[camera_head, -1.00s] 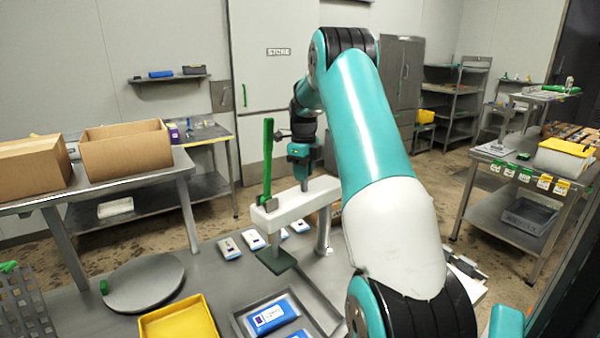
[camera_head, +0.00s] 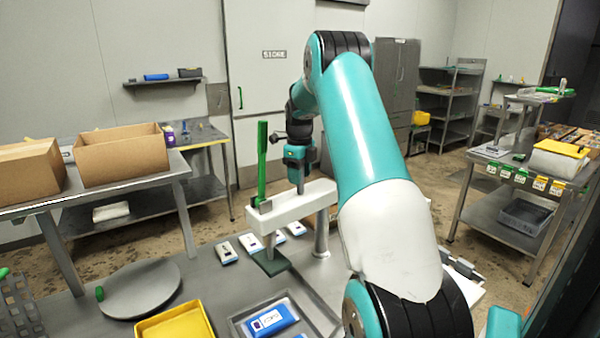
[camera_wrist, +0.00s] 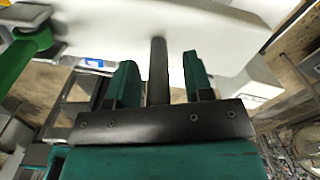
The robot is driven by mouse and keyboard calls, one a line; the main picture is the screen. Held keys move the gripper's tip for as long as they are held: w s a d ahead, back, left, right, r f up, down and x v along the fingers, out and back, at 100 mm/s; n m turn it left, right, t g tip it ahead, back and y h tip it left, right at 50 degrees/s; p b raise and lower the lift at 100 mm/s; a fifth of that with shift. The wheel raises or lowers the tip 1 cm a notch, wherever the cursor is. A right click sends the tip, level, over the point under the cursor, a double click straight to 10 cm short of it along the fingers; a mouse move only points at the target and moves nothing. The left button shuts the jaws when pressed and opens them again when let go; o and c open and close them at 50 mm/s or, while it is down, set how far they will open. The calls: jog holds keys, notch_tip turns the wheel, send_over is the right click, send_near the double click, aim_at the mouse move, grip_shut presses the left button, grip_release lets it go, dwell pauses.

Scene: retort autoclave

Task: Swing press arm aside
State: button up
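The press arm (camera_head: 288,207) is a white beam on a grey post (camera_head: 321,235) at the bench. A tall green lever (camera_head: 262,165) stands at its left end, and a dark green press plate (camera_head: 270,262) hangs under that end. The beam also fills the upper part of the wrist view (camera_wrist: 215,30). A dark upright peg (camera_wrist: 158,70) rises from the beam. My gripper (camera_head: 298,165) is over the beam, pointing down. In the wrist view my gripper (camera_wrist: 160,82) is open, one finger on each side of the peg, with visible gaps.
White and blue packs (camera_head: 227,252) lie beside the press. A grey tray (camera_head: 320,316) holds a blue pack (camera_head: 268,321). A yellow bin (camera_head: 175,325) and a round grey disc (camera_head: 138,289) are to the left. Cardboard boxes (camera_head: 120,150) stand on a table behind.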

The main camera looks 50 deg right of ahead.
jog(key=shift+r, duration=0.1)
notch_tip(320, 180, up, 17)
jog(key=b, duration=0.3)
jog(key=shift+r, duration=0.15)
dwell(0.4)
